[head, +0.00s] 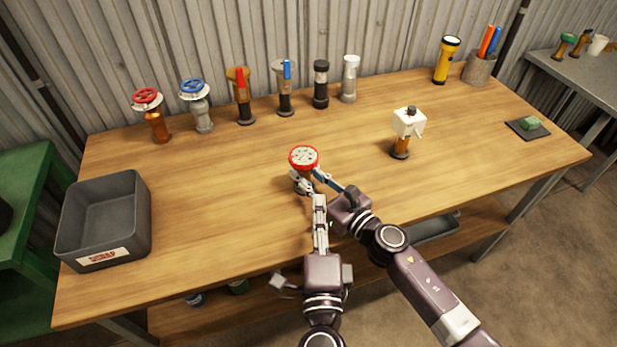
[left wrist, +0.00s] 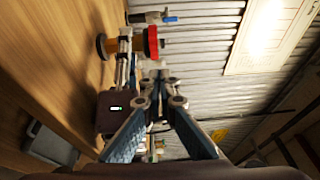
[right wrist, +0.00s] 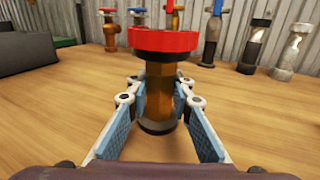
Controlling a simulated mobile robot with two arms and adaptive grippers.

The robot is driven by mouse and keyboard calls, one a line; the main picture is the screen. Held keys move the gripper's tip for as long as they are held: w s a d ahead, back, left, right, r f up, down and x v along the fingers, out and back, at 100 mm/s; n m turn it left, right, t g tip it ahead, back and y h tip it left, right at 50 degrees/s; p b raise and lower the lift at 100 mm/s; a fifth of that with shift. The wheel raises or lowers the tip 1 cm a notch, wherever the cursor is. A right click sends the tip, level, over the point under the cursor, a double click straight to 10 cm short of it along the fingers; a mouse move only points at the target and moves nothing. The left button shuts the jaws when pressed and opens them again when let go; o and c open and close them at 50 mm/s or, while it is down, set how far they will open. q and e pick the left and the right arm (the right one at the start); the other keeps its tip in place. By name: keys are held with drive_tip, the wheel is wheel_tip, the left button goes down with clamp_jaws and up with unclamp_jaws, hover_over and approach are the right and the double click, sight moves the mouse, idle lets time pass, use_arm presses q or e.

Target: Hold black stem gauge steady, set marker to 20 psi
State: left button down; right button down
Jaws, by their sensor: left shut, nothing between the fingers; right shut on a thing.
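The gauge (head: 304,157) stands upright on the table, with a red rim and a pale face with dark marks. In the right wrist view its stem (right wrist: 160,92) looks copper-brown with black at the foot. My right gripper (head: 309,180) is shut on the stem, one finger on each side, below the red rim (right wrist: 163,40). My left gripper (head: 319,198) is shut and empty, its tips just in front of and below the gauge head. In the left wrist view its fingertips (left wrist: 160,72) are close to the red rim (left wrist: 151,43) but look apart from it. The marker and numbers are too small to read.
Several valves and fittings, including a red-wheel valve (head: 149,104), line the back. A white-headed fitting (head: 408,122) stands right of the gauge. A grey scrap bin (head: 104,255) is at left, a yellow flashlight (head: 446,60) at back right. Table around the gauge is clear.

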sight(297, 168)
use_arm(q)
drive_tip(key=shift+n+y, duration=0.5)
drive_tip(key=shift+y, duration=0.1)
drive_tip(key=w, duration=0.2)
drive_tip(key=w+a, duration=0.1)
drive_tip(key=w, duration=0.2)
drive_tip(key=w+f, duration=0.1)
drive_tip(key=w, duration=0.2)
drive_tip(key=shift+w+a, duration=0.25)
drive_tip(key=shift+a, duration=0.15)
drive_tip(key=shift+a+h, duration=0.3)
drive_tip(key=shift+a, duration=0.55)
drive_tip(key=shift+w+a+m+h, duration=0.1)
drive_tip(key=shift+a+m+h, duration=0.35)
drive_tip(key=shift+m+h, duration=0.15)
use_arm(e)
drive_tip(key=shift+a, duration=0.1)
use_arm(q)
drive_tip(key=s, duration=1)
drive_tip(key=shift+a, duration=0.35)
